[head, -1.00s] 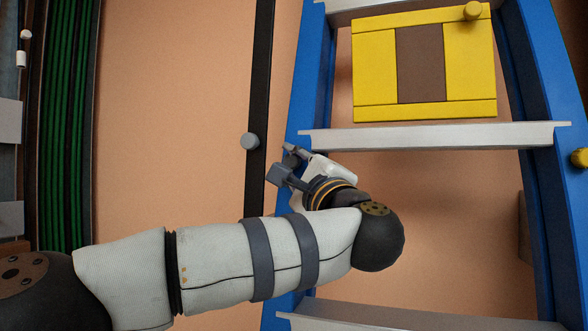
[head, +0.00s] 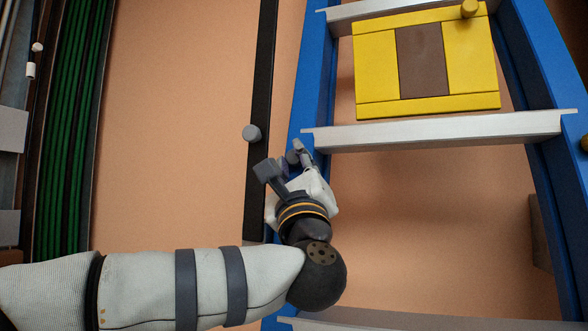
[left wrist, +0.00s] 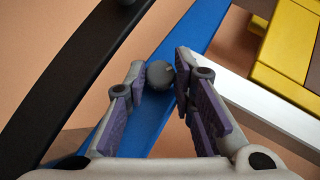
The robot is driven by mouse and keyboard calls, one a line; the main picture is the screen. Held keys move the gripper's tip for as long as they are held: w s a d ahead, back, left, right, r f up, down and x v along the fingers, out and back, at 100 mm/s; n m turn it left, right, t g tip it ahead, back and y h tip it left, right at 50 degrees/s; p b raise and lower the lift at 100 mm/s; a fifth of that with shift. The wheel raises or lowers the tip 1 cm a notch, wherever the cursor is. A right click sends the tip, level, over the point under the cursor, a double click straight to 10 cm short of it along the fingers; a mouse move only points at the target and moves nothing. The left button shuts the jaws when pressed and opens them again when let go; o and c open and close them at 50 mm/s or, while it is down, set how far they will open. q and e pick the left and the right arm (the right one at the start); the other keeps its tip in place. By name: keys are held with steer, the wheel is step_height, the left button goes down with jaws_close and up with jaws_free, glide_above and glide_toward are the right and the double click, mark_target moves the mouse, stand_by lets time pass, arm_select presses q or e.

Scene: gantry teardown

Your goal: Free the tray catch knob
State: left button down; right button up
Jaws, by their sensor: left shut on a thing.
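A dark grey round knob (left wrist: 160,75) sits on the blue upright (left wrist: 190,50) of the frame. It shows between the fingertips of my left gripper (left wrist: 160,78) in the left wrist view. In the head view, my left gripper (head: 284,160) points up at the upright, with the knob (head: 292,157) partly hidden between its fingers. The left gripper is shut on this knob. I cannot tell from its look alone whether it is the tray catch knob. My right gripper is not in view.
A yellow panel with a brown middle (head: 375,70) and a yellow knob (head: 468,9) stands above a silver crossbar (head: 435,131). Another grey knob (head: 252,132) is on the black rail (head: 262,70). Green cables (head: 75,130) run along the left. Open space lies below the crossbar.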

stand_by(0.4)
arm_select(q)
steer(key=c, duration=1.4)
jaws_free()
steer(key=shift+o, duration=0.2)
steer(key=v, duration=1.2)
